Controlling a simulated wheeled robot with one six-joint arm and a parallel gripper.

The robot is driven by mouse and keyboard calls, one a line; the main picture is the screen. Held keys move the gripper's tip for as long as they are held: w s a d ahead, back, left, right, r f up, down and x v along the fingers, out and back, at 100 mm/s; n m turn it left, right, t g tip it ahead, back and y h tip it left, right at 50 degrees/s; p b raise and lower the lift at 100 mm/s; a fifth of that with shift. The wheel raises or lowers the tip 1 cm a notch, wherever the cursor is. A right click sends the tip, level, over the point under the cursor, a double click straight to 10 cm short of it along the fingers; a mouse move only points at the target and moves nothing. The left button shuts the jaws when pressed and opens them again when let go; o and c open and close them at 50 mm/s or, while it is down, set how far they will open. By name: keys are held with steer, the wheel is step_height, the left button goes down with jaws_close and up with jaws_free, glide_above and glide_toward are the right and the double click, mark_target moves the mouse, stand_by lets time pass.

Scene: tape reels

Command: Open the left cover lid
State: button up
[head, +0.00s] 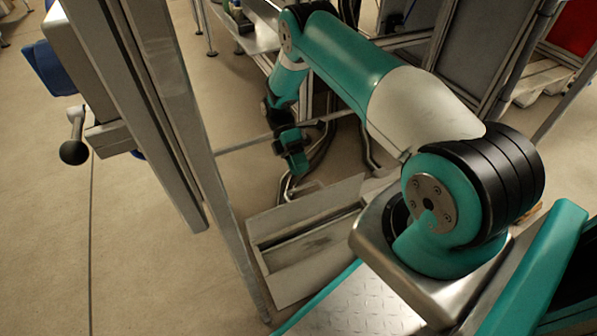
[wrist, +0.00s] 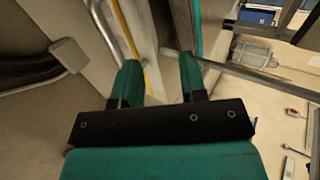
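My gripper (wrist: 160,82) is open in the wrist view, with its two teal fingers apart. No object is visibly held between them. A pale upright panel edge with a yellow strip (wrist: 147,58) shows beyond the fingers; I cannot tell its distance. In the head view my gripper (head: 293,155) hangs low at the end of the arm, beyond a metal frame and small in the picture. I cannot tell for sure which surface is the left cover lid. A flat grey panel with a long dark slot (head: 310,232) lies low, nearer than my gripper.
A tall metal post (head: 140,110) stands at the left, with a black ball-ended lever (head: 75,150) beside it. A curved metal tube (wrist: 103,28) is left of the fingers in the wrist view. Open floor (head: 50,240) lies at the left of the head view.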

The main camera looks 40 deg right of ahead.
step_height(320, 180, up, 12)
steer(key=p, duration=0.4)
steer(key=shift+f+p, duration=0.2)
steer(key=shift+p, duration=0.2)
